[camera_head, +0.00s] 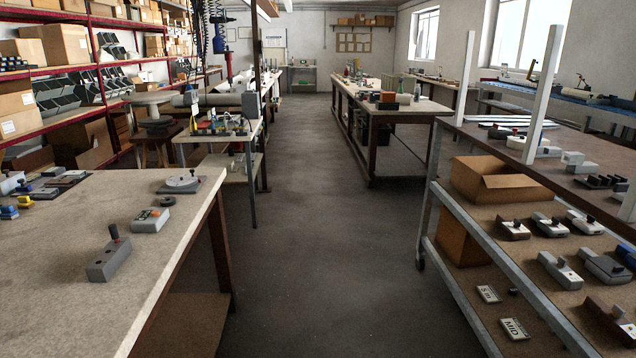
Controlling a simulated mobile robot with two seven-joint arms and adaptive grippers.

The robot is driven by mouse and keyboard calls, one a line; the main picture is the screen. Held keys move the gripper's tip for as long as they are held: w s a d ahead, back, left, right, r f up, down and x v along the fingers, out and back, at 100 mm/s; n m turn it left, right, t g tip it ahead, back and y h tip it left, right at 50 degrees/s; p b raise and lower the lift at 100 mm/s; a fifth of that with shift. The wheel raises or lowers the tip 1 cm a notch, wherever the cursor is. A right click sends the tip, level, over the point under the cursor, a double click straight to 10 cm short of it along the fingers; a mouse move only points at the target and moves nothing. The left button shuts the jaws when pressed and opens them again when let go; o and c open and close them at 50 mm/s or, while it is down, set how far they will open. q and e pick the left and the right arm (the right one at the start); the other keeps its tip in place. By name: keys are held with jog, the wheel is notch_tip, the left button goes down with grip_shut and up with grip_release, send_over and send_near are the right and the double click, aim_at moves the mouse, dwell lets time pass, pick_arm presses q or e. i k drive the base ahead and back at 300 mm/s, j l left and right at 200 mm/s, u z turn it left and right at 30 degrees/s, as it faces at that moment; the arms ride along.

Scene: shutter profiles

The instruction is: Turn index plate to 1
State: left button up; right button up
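A pale round disc on a flat grey base (183,181) sits near the far right corner of the left workbench (75,260). It looks like the index plate. A small dark knob or pin stands at its edge; any numbers on it are too small to read. Neither of my grippers is in view, and nothing of my arms shows near the plate.
A shelved cart (483,290) stands at right. The floor aisle (310,230) between is clear.

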aim_at(182, 181)
jog(key=i, duration=1.7)
